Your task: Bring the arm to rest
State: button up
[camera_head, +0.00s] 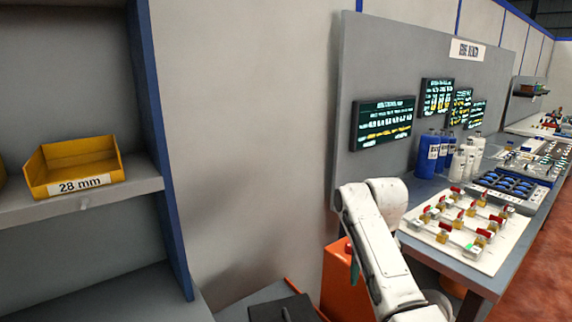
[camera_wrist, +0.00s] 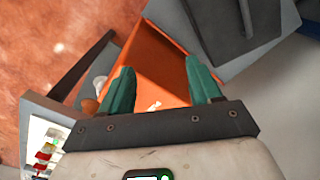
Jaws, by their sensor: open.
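My white arm reaches up and bends at an elbow in the right half of the head view, in front of the bench. Only a little of my gripper shows there, as a teal finger beside the arm. In the wrist view my gripper (camera_wrist: 160,64) has its two teal fingers wide apart, with nothing held between them. It points toward an orange bin (camera_wrist: 152,52), which also shows beside the arm in the head view (camera_head: 334,284). I cannot tell the gap between the fingertips and the bin.
A workbench (camera_head: 440,258) stands right of my arm, with a white board (camera_head: 490,258) of red-handled valves and several bottles (camera_head: 427,155). A shelf at left holds a yellow 28 mm bin (camera_head: 75,165). A dark-lidded grey box (camera_head: 283,308) stands low in front. Reddish floor lies at right.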

jog(key=s+d+f, duration=0.3)
jog(key=s+f, duration=1.6)
jog(key=f, duration=0.1)
jog(key=s+d, duration=0.2)
jog(key=s, duration=1.2)
jog(key=s+d, duration=0.3)
jog(key=s, duration=1.1)
jog(key=shift+n+t, duration=0.3)
jog(key=shift+t, duration=0.1)
